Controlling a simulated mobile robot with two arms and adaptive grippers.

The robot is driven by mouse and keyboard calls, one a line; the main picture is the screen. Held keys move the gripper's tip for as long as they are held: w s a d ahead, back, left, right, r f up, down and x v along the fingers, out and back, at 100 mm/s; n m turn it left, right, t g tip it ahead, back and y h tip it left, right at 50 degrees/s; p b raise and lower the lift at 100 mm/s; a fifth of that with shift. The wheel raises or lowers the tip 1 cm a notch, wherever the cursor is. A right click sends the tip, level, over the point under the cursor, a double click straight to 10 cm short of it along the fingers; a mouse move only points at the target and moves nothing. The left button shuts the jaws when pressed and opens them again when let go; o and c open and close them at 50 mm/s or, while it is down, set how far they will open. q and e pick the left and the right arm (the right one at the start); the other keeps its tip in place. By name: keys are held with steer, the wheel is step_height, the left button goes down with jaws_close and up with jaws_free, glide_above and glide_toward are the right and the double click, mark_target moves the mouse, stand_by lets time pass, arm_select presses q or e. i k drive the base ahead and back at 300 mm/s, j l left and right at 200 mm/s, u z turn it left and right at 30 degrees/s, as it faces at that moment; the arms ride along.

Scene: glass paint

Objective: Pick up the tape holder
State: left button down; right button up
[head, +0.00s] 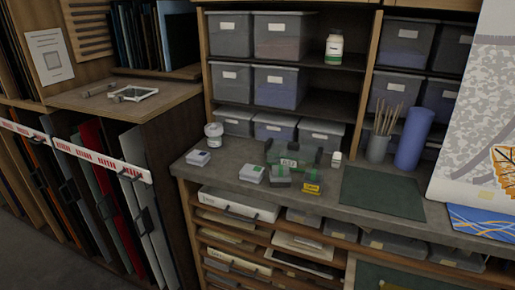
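Neither of my grippers is in view. No item on the grey counter (225,172) can be surely told as the tape holder at this size. A dark green, partly see-through holder-like item (292,153) with a pale label stands near the counter's middle, against the back, and is the likeliest match. In front of it are small dark boxes with green tops (280,175) and a small yellow and black item (311,188) near the front edge.
White boxes (198,157) and a white jar (213,134) stand to the left. A small white bottle (336,159), a green mat (383,192), a brush pot (377,147) and a blue roll (413,138) are to the right. Shelves with grey bins (281,86) rise behind.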

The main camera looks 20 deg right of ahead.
mark_target(312, 182)
steer(key=z, duration=1.2)
